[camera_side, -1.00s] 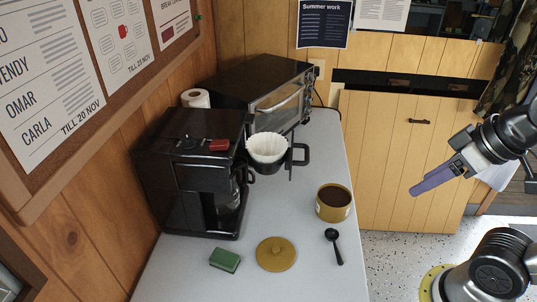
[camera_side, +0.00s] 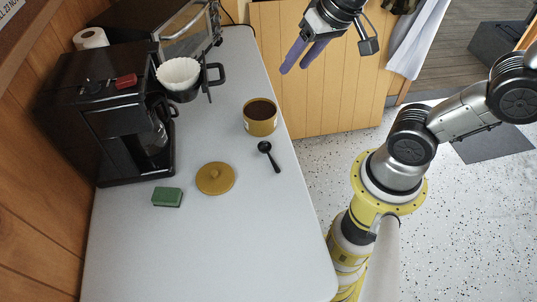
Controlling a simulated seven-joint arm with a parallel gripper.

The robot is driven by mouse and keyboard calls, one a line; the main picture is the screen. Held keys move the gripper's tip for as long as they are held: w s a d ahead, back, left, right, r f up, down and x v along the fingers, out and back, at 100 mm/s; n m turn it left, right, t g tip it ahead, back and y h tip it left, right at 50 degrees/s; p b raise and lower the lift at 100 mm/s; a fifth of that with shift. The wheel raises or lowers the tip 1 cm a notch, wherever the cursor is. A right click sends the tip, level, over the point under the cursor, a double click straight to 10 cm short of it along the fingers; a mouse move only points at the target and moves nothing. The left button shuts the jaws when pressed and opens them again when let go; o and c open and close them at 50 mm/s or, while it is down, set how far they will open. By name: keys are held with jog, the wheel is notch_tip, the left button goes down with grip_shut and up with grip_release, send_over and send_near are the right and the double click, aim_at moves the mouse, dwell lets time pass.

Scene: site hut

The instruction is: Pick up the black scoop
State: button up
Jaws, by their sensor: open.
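The black scoop (camera_side: 269,156) lies on the white counter, its round bowl toward the back left and its handle toward the front right. It is close to the counter's right edge, just in front of a yellow tin (camera_side: 260,118) of dark brown contents. My gripper (camera_side: 293,63) is in the air at the top of the view, behind and above the scoop and apart from it. Its two purple fingers are open with nothing between them. Nothing hides the scoop.
A yellow lid (camera_side: 215,178) and a green sponge (camera_side: 167,197) lie left of the scoop. A black coffee maker (camera_side: 105,115) and a filter holder with white filter (camera_side: 179,75) stand farther left. The front of the counter (camera_side: 210,255) is clear.

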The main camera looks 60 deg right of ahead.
jog(key=w+f+m+g, duration=0.25)
jog(key=w+f, duration=0.35)
jog(key=f, duration=0.4)
jog(key=g, duration=0.3)
send_over(272, 159)
jog(key=shift+n, duration=0.35)
jog(key=f, duration=1.5)
jog(key=shift+w+d+f, duration=0.15)
jog(key=shift+d+f, duration=0.1)
jog(key=shift+d, duration=0.05)
jog(key=shift+s+a+f, duration=0.1)
jog(key=shift+a+f, duration=0.05)
jog(key=shift+f, duration=1.3)
jog(key=shift+s+a+f, duration=0.1)
jog(key=shift+a+f, duration=0.05)
jog(key=shift+f, duration=1.3)
grip_shut()
